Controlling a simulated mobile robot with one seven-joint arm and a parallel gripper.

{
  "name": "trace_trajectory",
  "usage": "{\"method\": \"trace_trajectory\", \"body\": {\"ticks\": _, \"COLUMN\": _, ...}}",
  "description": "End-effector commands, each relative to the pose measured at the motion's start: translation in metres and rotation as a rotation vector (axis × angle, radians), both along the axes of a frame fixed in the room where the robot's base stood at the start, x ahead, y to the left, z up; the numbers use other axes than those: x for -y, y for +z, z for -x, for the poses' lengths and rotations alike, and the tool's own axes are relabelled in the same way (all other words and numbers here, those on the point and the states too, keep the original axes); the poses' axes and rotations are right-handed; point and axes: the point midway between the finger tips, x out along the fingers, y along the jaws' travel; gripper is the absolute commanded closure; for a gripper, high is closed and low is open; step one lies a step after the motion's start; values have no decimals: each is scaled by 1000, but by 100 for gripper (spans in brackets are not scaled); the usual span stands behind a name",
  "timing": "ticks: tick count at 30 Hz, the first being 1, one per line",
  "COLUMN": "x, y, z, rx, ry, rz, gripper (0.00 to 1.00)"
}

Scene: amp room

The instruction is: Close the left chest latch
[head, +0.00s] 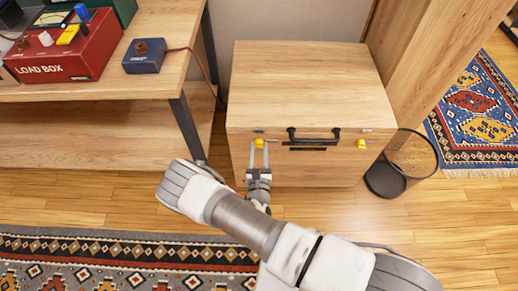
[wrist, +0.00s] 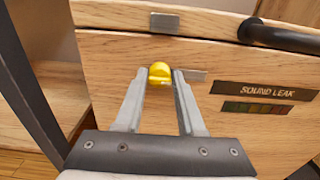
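The wooden chest (head: 310,85) stands against the wall with its lid down. Its left latch is a yellow knob (head: 259,143) with a small grey plate on the front panel. A metal catch (wrist: 165,22) is on the lid edge above, apart from the knob. My gripper (head: 259,152) is open, its fingers on either side of the knob. Whether either finger touches the knob is unclear. The right yellow latch (head: 361,144) shows farther right.
A black handle (head: 314,134) is on the chest front between the latches. A workbench (head: 160,40) with a dark leg stands left, holding a red load box (head: 66,52). A mesh bin (head: 402,165) stands right. Patterned rugs lie on the floor.

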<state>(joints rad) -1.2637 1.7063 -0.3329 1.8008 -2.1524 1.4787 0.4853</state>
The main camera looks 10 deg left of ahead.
Motion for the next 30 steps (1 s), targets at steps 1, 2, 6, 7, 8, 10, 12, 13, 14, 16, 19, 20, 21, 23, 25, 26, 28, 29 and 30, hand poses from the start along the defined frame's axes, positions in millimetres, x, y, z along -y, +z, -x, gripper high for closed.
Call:
{"method": "trace_trajectory", "body": {"ticks": 1, "x": 0, "y": 0, "z": 0, "rx": 0, "ry": 0, "rz": 0, "gripper": 73}}
{"method": "trace_trajectory", "body": {"ticks": 2, "x": 0, "y": 0, "z": 0, "rx": 0, "ry": 0, "rz": 0, "gripper": 78}}
{"method": "trace_trajectory", "body": {"ticks": 6, "x": 0, "y": 0, "z": 0, "rx": 0, "ry": 0, "rz": 0, "gripper": 100}}
{"method": "trace_trajectory", "body": {"ticks": 7, "x": 0, "y": 0, "z": 0, "rx": 0, "ry": 0, "rz": 0, "gripper": 100}}
{"method": "trace_trajectory", "body": {"ticks": 8, "x": 0, "y": 0, "z": 0, "rx": 0, "ry": 0, "rz": 0, "gripper": 100}}
{"method": "trace_trajectory", "body": {"ticks": 10, "x": 0, "y": 0, "z": 0, "rx": 0, "ry": 0, "rz": 0, "gripper": 100}}
{"method": "trace_trajectory", "body": {"ticks": 12, "x": 0, "y": 0, "z": 0, "rx": 0, "ry": 0, "rz": 2, "gripper": 100}}
{"method": "trace_trajectory", "body": {"ticks": 13, "x": 0, "y": 0, "z": 0, "rx": 1, "ry": 0, "rz": 5, "gripper": 100}}
{"method": "trace_trajectory", "body": {"ticks": 14, "x": 0, "y": 0, "z": 0, "rx": 2, "ry": 0, "rz": 8, "gripper": 100}}
{"method": "trace_trajectory", "body": {"ticks": 16, "x": 0, "y": 0, "z": 0, "rx": 5, "ry": 0, "rz": 20, "gripper": 100}}
{"method": "trace_trajectory", "body": {"ticks": 19, "x": -1, "y": 0, "z": 0, "rx": 13, "ry": 1, "rz": 53, "gripper": 100}}
{"method": "trace_trajectory", "body": {"ticks": 20, "x": -1, "y": 0, "z": 0, "rx": 16, "ry": 1, "rz": 67, "gripper": 100}}
{"method": "trace_trajectory", "body": {"ticks": 21, "x": -1, "y": 0, "z": 0, "rx": 21, "ry": 1, "rz": 87, "gripper": 100}}
{"method": "trace_trajectory", "body": {"ticks": 23, "x": -1, "y": 0, "z": 0, "rx": 29, "ry": 2, "rz": 123, "gripper": 100}}
{"method": "trace_trajectory", "body": {"ticks": 25, "x": -1, "y": 0, "z": 0, "rx": 42, "ry": 2, "rz": 173, "gripper": 100}}
{"method": "trace_trajectory", "body": {"ticks": 26, "x": -1, "y": 0, "z": 0, "rx": 47, "ry": 2, "rz": 196, "gripper": 100}}
{"method": "trace_trajectory", "body": {"ticks": 28, "x": -1, "y": 0, "z": 0, "rx": 62, "ry": 2, "rz": 256, "gripper": 100}}
{"method": "trace_trajectory", "body": {"ticks": 29, "x": -1, "y": 0, "z": 0, "rx": 69, "ry": 3, "rz": 283, "gripper": 100}}
{"method": "trace_trajectory", "body": {"ticks": 30, "x": -2, "y": 0, "z": 0, "rx": 77, "ry": 3, "rz": 319, "gripper": 100}}
